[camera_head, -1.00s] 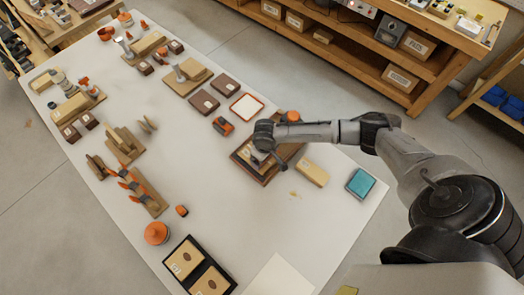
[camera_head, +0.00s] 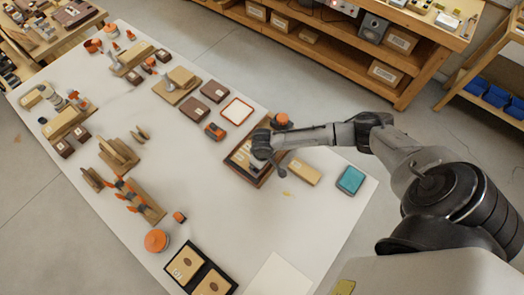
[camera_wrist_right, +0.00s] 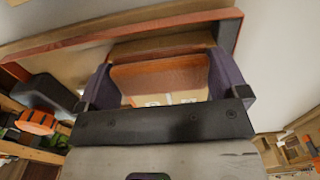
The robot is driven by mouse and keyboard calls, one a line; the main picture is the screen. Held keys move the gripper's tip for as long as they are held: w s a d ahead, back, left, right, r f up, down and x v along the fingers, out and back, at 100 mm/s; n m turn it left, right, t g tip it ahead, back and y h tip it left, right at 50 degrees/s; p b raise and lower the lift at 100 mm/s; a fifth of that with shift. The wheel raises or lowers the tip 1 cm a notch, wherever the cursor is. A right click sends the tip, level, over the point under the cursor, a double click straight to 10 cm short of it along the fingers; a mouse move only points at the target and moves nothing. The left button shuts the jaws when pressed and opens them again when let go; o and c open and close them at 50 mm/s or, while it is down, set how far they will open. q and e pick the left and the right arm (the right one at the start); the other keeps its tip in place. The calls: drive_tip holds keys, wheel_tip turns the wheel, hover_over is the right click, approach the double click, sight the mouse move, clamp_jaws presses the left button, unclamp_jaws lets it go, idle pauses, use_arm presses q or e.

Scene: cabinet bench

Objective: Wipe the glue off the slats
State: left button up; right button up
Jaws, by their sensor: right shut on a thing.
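A dark-framed wooden panel with pale slats (camera_head: 241,157) lies on the white table in the head view. My right gripper (camera_head: 262,157) is over its right part and hides some of the slats. In the right wrist view, the gripper (camera_wrist_right: 163,85) is shut on a reddish-brown block-like thing (camera_wrist_right: 160,75) between its two fingers. What this thing is, and whether it touches the slats, I cannot tell. Pale patches show beyond it, but I cannot tell whether they are glue. My left gripper is not in view.
A tan block (camera_head: 303,172) and a teal pad (camera_head: 350,180) lie right of the panel. An orange-topped jar (camera_head: 281,121) stands just behind it. Dark boxes (camera_head: 214,92) and a red-rimmed tray (camera_head: 237,110) lie farther back.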

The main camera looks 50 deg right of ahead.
drive_tip(key=shift+w, duration=0.2)
drive_tip(key=shift+w, duration=0.8)
drive_tip(key=shift+w+f, duration=0.1)
drive_tip(key=shift+w, duration=0.05)
drive_tip(key=shift+w+b, duration=0.45)
drive_tip(key=shift+w, duration=0.65)
drive_tip(key=shift+w+a, duration=0.1)
drive_tip(key=shift+w, duration=1)
drive_tip(key=shift+w, duration=0.1)
